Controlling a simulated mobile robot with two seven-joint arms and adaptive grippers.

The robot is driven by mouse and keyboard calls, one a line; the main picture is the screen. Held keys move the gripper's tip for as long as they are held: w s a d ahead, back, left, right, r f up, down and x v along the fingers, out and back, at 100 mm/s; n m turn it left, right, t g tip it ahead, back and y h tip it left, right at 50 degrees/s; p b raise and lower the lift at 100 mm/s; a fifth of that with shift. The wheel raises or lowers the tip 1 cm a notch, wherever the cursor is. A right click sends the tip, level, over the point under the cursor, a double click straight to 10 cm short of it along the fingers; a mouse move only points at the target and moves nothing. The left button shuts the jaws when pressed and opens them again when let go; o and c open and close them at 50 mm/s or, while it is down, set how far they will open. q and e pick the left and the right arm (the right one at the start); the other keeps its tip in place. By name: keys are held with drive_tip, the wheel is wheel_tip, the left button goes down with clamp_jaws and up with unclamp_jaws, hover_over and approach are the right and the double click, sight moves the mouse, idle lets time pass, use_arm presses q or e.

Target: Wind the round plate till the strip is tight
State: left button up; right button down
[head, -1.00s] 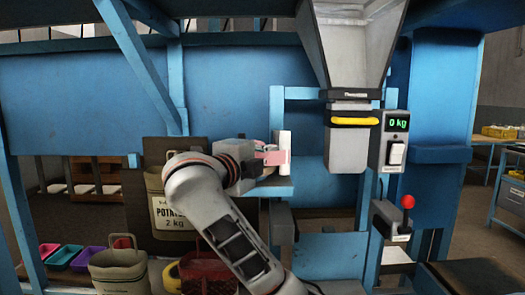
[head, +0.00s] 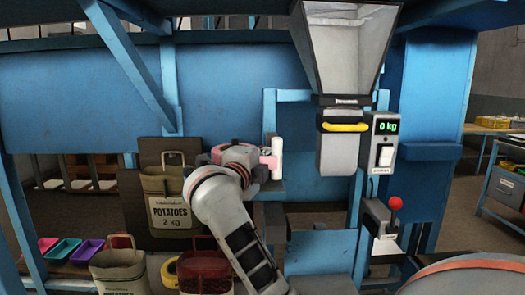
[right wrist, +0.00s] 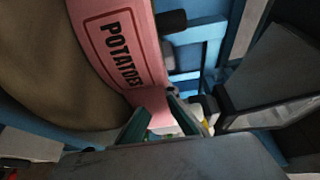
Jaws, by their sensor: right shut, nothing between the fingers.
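A pink strip printed POTATOES (right wrist: 125,50) runs down the right wrist view beside a large brown rounded surface (right wrist: 45,70). That surface may be the round plate; only part of it shows. My right gripper (right wrist: 161,115) has its fingertips at the lower end of the strip in that view. It is shut and empty, and I cannot tell whether it touches the strip. In the head view my right gripper (head: 257,165) is beside a white upright cylinder (head: 277,158) with pink next to it. The fingertips are largely hidden there. My left gripper is not in view.
A hopper (head: 347,50) with a yellow handle (head: 345,127) hangs right of the gripper, beside a display reading 0 kg (head: 386,127). A red-knobbed lever (head: 395,203) stands lower right.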

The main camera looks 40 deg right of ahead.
drive_tip(key=shift+w+d+n+t+y+p, duration=0.25)
drive_tip(key=shift+n+t+y, duration=0.2)
drive_tip(key=shift+t, duration=0.25)
idle(0.3)
drive_tip(key=v, duration=1.2)
drive_tip(key=shift+s, duration=0.1)
